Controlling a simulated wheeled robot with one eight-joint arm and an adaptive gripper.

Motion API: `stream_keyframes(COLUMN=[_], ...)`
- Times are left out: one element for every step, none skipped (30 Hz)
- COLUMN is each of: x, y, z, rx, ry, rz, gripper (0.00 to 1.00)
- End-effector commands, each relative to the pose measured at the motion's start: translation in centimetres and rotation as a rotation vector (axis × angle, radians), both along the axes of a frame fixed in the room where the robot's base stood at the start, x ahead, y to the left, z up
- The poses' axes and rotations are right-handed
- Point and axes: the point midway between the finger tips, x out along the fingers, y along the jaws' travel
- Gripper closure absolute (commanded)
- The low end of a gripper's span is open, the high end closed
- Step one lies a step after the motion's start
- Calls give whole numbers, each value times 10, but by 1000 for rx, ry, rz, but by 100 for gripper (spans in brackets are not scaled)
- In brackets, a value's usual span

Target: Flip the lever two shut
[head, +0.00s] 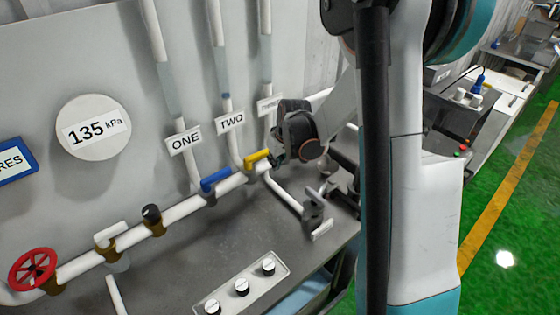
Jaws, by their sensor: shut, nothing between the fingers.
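A blue lever (215,180) and a yellow lever (259,156) sit on brass valves along the white horizontal pipe (182,211). Both handles lie roughly along the pipe. The label TWO (229,121) hangs above and between them, and the label ONE (185,141) is above and left of the blue lever. My gripper (277,155) is at the right end of the yellow lever, close to it; I cannot tell whether they touch. It is small and dark, partly hidden by my wrist, and shut with nothing in it.
A third label (268,104) is partly covered. A red wheel (33,268), a white-handled valve (111,236) and a black knob (152,214) are further left. A knob panel (241,287) lies in front.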

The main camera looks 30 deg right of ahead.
Motion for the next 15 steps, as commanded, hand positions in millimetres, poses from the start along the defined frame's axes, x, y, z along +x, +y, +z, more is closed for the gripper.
stream_keyframes(x=[6,9,13,15,17,19,20,20,21,21,21,21,21,21,21], y=[1,1,1,1,1,2,2,2,2,2,2,2,2,2,2], z=[0,0,0,0,0,0,0,1,1,1,1,1,1,1,1], rx=[0,0,0,0,0,0,0,-1,-1,-1,-1,-1,-1,-1,-1], ry=[0,0,0,0,0,1,0,1,1,1,1,0,0,0,0], rz=[1,1,1,0,0,0,0,-1,-1,-1,-1,-1,-1,-1,-1], gripper=[100,100,100,100,100,100,100,100,100,100,100,100,100,100,100])
